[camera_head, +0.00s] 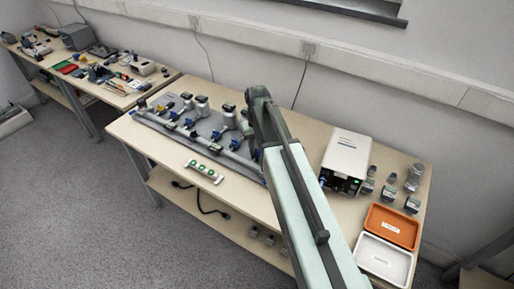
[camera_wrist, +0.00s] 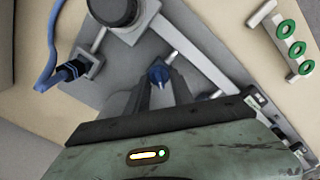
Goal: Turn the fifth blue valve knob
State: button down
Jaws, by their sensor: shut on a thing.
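A blue valve knob (camera_wrist: 158,73) sits on a grey pipe fitting in the middle of the wrist view. My gripper (camera_wrist: 158,84) reaches it with dark fingers, one on each side, and is shut on it. The fingers cover part of the knob and its fitting. In the head view, several blue knobs, among them one at the left (camera_head: 172,116) and one nearer the middle (camera_head: 205,147), sit along the pipes of a grey valve board (camera_head: 165,101). My arm hides the board's right end and the gripper there. I cannot tell which knob in the row is held.
A strip with green round parts (camera_head: 204,171) lies in front of the board; it also shows in the wrist view (camera_wrist: 297,48). Right of my arm stand a white device (camera_head: 345,152), several metal fittings, an orange tray (camera_head: 367,228) and a white tray (camera_head: 361,260).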

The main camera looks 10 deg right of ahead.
aim_at(257, 149)
jog(key=n, duration=0.3)
jog(key=shift+n, duration=0.3)
jog(key=shift+a+n, duration=0.1)
jog(key=shift+n, duration=1.8)
jog(key=c, duration=1.1)
grip_release()
notch_tip(257, 149, up, 8)
jog(key=p, duration=0.8)
jog(key=shift+f, duration=0.1)
